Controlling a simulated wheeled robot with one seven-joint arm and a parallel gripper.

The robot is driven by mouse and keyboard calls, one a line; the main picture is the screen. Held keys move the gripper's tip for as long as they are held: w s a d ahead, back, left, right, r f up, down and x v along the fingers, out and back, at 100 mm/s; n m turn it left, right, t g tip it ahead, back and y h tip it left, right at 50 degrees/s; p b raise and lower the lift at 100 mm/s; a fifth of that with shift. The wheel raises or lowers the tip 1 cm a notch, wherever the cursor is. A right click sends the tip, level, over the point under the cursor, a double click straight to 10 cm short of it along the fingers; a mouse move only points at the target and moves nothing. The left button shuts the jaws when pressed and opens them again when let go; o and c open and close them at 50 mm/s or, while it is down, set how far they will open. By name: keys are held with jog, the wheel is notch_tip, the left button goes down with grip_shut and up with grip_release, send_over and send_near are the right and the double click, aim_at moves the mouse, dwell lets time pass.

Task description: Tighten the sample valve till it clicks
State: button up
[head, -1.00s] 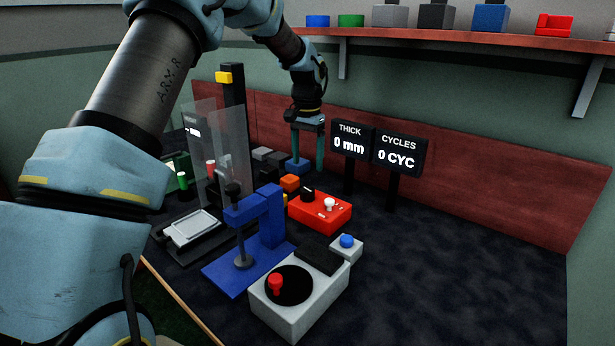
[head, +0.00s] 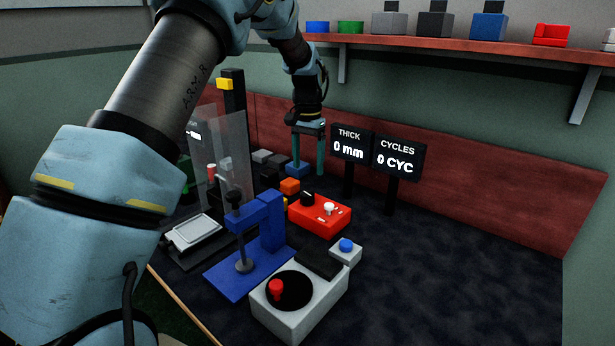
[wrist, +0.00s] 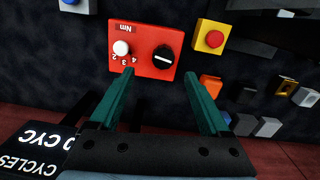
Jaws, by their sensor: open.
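A red box (head: 321,215) on the dark bench carries a black knob (head: 307,198) and a white knob (head: 329,208). In the wrist view the red box (wrist: 142,48) shows an "Nm" label, a scale by the white knob (wrist: 121,47), and a white line on the black knob (wrist: 163,56). Nothing is labelled as the sample valve, so I cannot tell which part it is. My gripper (head: 307,163) is open and points down behind the red box. In the wrist view my gripper (wrist: 160,78) has nothing between its fingers.
A blue clamp press (head: 270,222) and a grey crank box (head: 300,310) stand in front. An orange block (head: 289,185) lies near the gripper. A yellow box with a red button (wrist: 211,37) is beside the red box. Two displays (head: 374,150) stand right. The right bench is clear.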

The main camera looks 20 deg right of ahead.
aim_at(307, 193)
jog(key=f+p, duration=0.1)
jog(key=f, duration=0.2)
jog(key=f+p, duration=0.2)
jog(key=f, duration=0.1)
jog(key=f+p, duration=0.1)
jog(key=f, duration=0.2)
jog(key=shift+w+f, duration=0.25)
jog(key=shift+f, duration=0.15)
grip_shut()
dwell(0.6)
